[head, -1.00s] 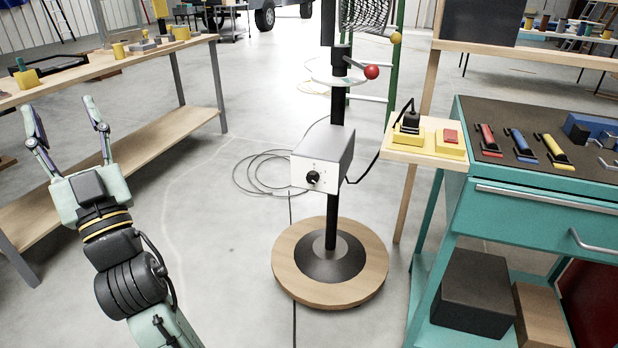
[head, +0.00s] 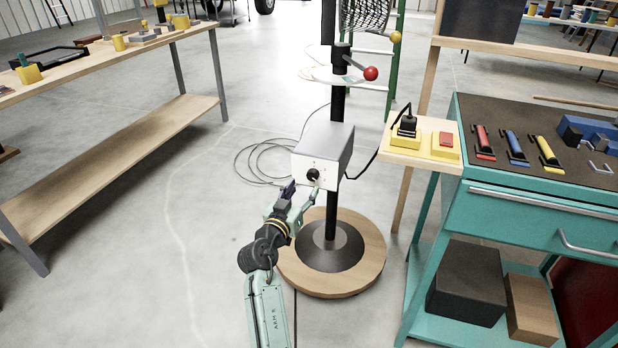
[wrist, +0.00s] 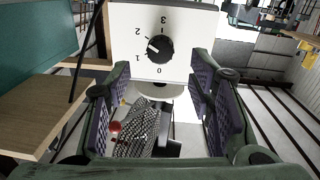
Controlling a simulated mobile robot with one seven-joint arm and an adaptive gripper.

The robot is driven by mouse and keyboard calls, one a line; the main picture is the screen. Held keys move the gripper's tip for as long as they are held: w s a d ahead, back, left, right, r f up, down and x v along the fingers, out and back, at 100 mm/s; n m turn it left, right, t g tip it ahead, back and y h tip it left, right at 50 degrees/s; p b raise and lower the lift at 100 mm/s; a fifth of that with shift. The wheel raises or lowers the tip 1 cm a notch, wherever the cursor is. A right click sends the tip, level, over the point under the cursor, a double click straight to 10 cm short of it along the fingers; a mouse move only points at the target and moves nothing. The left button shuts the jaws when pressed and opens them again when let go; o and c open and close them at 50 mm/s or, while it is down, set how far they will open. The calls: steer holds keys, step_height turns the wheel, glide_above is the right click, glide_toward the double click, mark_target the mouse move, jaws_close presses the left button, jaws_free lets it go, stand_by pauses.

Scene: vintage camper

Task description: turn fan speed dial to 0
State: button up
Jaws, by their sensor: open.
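The fan speed dial (head: 313,175) is a black knob on the white front of a grey box on the fan's black pole. In the wrist view the dial (wrist: 160,48) has marks 0, 1, 2 and 3 around it. Its white pointer mark faces left in that picture, between 1 and 2. My gripper (head: 302,184) is open and empty, just in front of the box and slightly below the dial. In the wrist view the two fingers stand apart below the dial, one to each side. Neither finger visibly touches the dial.
The fan's round wooden base (head: 372,268) stands below my gripper. A teal tool cart (head: 470,215) and a small wooden shelf with yellow switch boxes (head: 446,146) are to the right. A wooden workbench (head: 105,62) is at left, with open floor between.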

mark_target(311, 177)
steer(key=p+x, duration=0.1)
steer(key=x, duration=0.4)
steer(key=shift+w+d, duration=0.1)
steer(key=shift+w, duration=0.2)
steer(key=shift+c, duration=0.4)
jaws_close()
